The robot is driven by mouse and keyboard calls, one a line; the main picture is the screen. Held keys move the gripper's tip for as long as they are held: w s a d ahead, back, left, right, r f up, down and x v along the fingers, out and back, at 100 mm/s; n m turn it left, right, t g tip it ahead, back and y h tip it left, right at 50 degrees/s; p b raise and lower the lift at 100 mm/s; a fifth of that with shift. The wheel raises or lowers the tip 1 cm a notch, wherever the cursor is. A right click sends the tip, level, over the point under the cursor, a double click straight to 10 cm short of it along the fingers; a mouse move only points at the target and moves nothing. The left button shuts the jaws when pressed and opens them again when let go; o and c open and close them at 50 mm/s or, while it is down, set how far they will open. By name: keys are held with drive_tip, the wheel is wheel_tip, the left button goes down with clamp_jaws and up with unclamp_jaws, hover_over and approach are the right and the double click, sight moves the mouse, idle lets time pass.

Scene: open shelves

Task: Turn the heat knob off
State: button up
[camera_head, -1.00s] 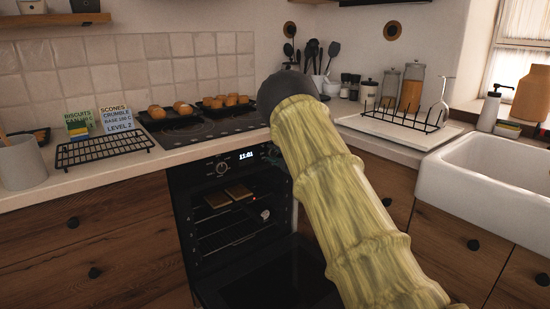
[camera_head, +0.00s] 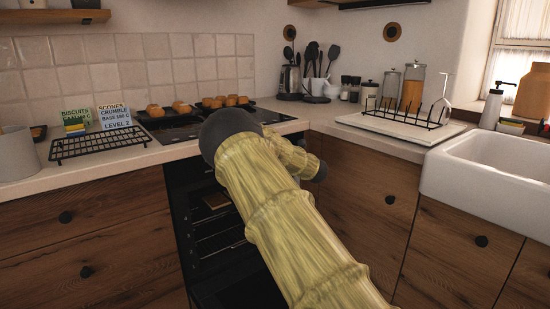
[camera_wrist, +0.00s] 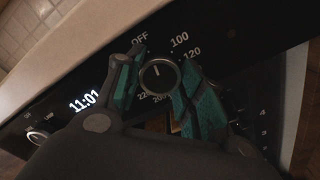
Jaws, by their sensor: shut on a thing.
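The heat knob (camera_wrist: 160,77) is a round dark knob with a pale rim on the black oven panel, with OFF, 100 and 120 printed around it. A short pale mark on its face points up, roughly between OFF and 100. My gripper (camera_wrist: 162,68) has teal-padded fingers on both sides of this knob and is shut on it. In the head view my yellow-sleeved arm covers the knob, the display and my gripper. The black oven (camera_head: 212,247) is partly visible, with racks and a flat brown item inside.
Another knob (camera_wrist: 38,138), with LAMP printed near it, sits left of the 11:01 display (camera_wrist: 84,101). The counter above holds a wire rack (camera_head: 100,143), trays of buns (camera_head: 225,101) and a drying rack (camera_head: 400,118). A white sink (camera_head: 490,170) is at right.

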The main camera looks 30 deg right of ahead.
drive_tip(key=shift+d+n+b, duration=0.15)
drive_tip(key=shift+n+b, duration=0.45)
drive_tip(key=shift+n, duration=0.6)
drive_tip(key=shift+r, duration=0.15)
drive_tip(key=o, duration=0.8)
drive_tip(key=shift+s+d, duration=0.1)
drive_tip(key=shift+c, duration=0.2)
drive_tip(key=shift+a, duration=0.2)
drive_tip(key=s+d, duration=0.1)
drive_tip(key=s, duration=1)
drive_tip(key=shift+s, duration=0.4)
